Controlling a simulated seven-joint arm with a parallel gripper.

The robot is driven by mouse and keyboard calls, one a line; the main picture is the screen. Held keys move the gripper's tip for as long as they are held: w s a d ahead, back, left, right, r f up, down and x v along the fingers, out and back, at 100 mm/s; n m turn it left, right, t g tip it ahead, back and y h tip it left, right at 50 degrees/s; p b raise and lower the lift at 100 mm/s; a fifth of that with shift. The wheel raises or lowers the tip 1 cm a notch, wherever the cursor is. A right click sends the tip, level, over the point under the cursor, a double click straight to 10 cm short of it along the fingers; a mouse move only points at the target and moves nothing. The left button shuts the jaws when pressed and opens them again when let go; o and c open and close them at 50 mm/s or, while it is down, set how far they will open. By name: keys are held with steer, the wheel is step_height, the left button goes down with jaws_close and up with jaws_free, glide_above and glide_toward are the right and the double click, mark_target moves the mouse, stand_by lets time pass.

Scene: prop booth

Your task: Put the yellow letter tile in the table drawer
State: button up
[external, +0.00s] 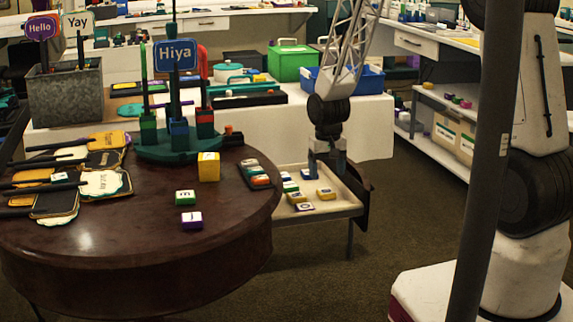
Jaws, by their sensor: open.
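The table drawer (335,210) is pulled out from the right side of the round dark table (130,245). It holds several small letter tiles. One yellow letter tile (326,194) lies in its right part, and another yellowish tile (296,197) lies further left in it. A taller yellow block (208,167) stands on the tabletop; I cannot tell whether it bears a letter. My gripper (327,166) points down over the drawer, open, with its fingers apart and nothing visible between them. The yellow tile in the drawer shows just below the fingers.
A green tile (185,197) and a purple tile (191,220) are on the table. A dark rack of tiles (255,175) lies near its right edge. A green sign stand (180,148) and several paddle signs (100,183) occupy the back and left.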

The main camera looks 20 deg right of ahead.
step_height(320, 180, up, 6)
stand_by(0.5)
stand_by(0.5)
steer(key=shift+r, duration=0.1)
step_height(320, 180, up, 13)
glide_above(327, 191)
steer(key=s+d, duration=0.3)
steer(key=s, duration=0.2)
steer(key=s+d+r+t, duration=0.1)
steer(key=s+d+r, duration=0.1)
steer(key=s+r, duration=0.4)
steer(key=s+d+r, duration=0.3)
steer(key=s+r, duration=0.1)
steer(key=r, duration=0.4)
steer(key=s+d+r, duration=0.1)
steer(key=s+r, duration=0.2)
steer(key=s, duration=0.5)
steer(key=s+d+r+t, duration=0.1)
steer(key=s+r, duration=0.3)
steer(key=s, duration=0.4)
steer(key=s+d+r, duration=0.3)
steer(key=s, duration=0.5)
steer(key=shift+s+r+t, duration=0.3)
steer(key=shift+s+r, duration=0.1)
